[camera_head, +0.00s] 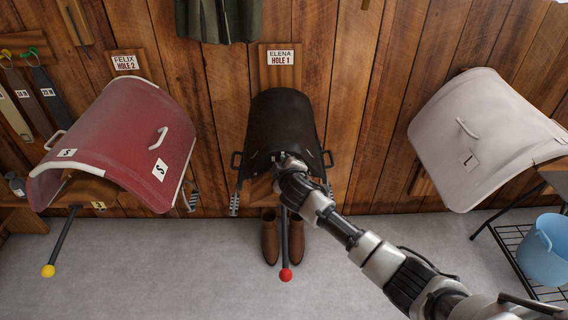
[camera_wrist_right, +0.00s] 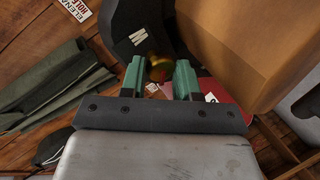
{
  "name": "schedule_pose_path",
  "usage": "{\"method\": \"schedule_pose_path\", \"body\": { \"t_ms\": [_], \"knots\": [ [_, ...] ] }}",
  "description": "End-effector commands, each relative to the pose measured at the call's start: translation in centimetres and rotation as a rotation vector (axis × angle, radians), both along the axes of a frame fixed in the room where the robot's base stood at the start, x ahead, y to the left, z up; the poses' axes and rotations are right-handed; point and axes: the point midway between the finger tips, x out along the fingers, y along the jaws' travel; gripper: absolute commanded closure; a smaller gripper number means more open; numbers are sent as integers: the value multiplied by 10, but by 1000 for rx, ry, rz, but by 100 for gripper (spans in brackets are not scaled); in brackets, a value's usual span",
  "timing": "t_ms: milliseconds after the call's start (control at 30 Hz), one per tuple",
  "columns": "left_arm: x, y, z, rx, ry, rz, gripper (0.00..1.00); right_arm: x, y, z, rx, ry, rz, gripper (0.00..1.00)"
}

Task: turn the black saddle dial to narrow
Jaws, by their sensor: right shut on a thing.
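The black saddle (camera_head: 283,118) sits on its wall rack in the middle of the head view, under a sign reading ELENA HOLE 1 (camera_head: 281,58). In the right wrist view its dark side (camera_wrist_right: 140,22) bears a white label (camera_wrist_right: 139,37) with a letter seen at an angle. A round brass dial (camera_wrist_right: 159,67) shows between the green fingertips of my right gripper (camera_wrist_right: 158,78), which is shut on it. In the head view my right gripper (camera_head: 284,162) is at the front lower edge of the saddle and hides the dial. My left gripper is not in view.
A red saddle (camera_head: 125,135) hangs at left and a pale saddle (camera_head: 480,130) at right. Brown boots (camera_head: 270,240) stand below the black saddle, beside a red-tipped rod (camera_head: 286,273). A blue bucket (camera_head: 545,250) is at lower right. The grey floor at lower left is mostly clear.

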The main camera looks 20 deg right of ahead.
Motion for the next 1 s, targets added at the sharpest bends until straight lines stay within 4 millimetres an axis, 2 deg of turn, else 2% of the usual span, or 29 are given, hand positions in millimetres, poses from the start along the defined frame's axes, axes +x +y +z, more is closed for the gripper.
{"method": "schedule_pose_path", "body": {
  "t_ms": [433, 467, 600, 1000],
  "knots": [
    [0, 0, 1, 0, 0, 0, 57, -1, 2, -3, -8, 7, 2, 93],
    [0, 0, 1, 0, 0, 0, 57, -1, 2, -3, -8, 7, 2, 66],
    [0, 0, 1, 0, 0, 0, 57, -1, 1, -2, -8, 6, 1, 45],
    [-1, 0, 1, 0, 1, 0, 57, -6, 1, 1, -7, 2, 1, 45]
  ]
}}
